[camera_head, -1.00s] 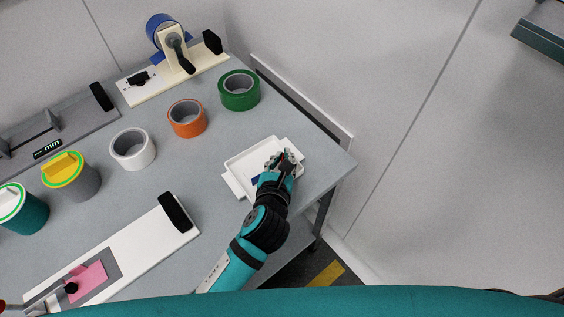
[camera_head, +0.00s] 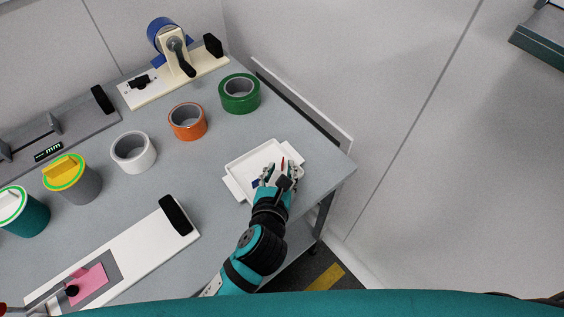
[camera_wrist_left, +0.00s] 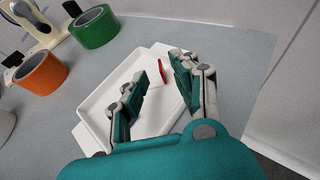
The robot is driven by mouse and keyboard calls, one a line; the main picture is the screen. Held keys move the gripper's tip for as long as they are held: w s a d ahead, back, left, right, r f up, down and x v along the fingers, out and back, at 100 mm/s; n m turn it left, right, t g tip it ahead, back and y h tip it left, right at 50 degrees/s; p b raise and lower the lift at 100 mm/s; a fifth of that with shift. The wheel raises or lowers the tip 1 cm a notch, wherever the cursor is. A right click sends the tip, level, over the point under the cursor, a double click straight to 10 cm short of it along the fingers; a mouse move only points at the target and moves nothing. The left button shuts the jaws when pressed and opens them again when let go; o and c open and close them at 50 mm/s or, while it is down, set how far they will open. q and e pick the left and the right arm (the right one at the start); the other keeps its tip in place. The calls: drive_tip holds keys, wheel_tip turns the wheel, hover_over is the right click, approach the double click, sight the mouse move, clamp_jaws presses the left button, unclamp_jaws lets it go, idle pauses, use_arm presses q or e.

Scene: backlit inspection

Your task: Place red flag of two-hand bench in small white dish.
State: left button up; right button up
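The small white dish (camera_head: 236,166) is a shallow tray with side tabs, near the right end of the grey bench. The red flag (camera_head: 284,163), a thin red piece, shows inside the dish's outline just beyond my left gripper (camera_head: 279,174). In the left wrist view the red flag (camera_wrist_left: 161,70) shows between the parted fingers, apart from both, over the dish (camera_wrist_left: 95,110). My left gripper (camera_wrist_left: 159,75) is open. A small blue piece (camera_head: 256,183) is in the dish, partly hidden by the gripper. My right gripper is not in view.
Green (camera_head: 239,93), orange (camera_head: 187,121) and white (camera_head: 133,152) tape rolls stand left of the dish. A white fixture board (camera_head: 130,250) with a pink patch lies at the lower left. The bench edge and wall are close on the right.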

use_arm(q)
drive_tip(key=v, duration=0.8)
drive_tip(key=shift+s+r, duration=0.1)
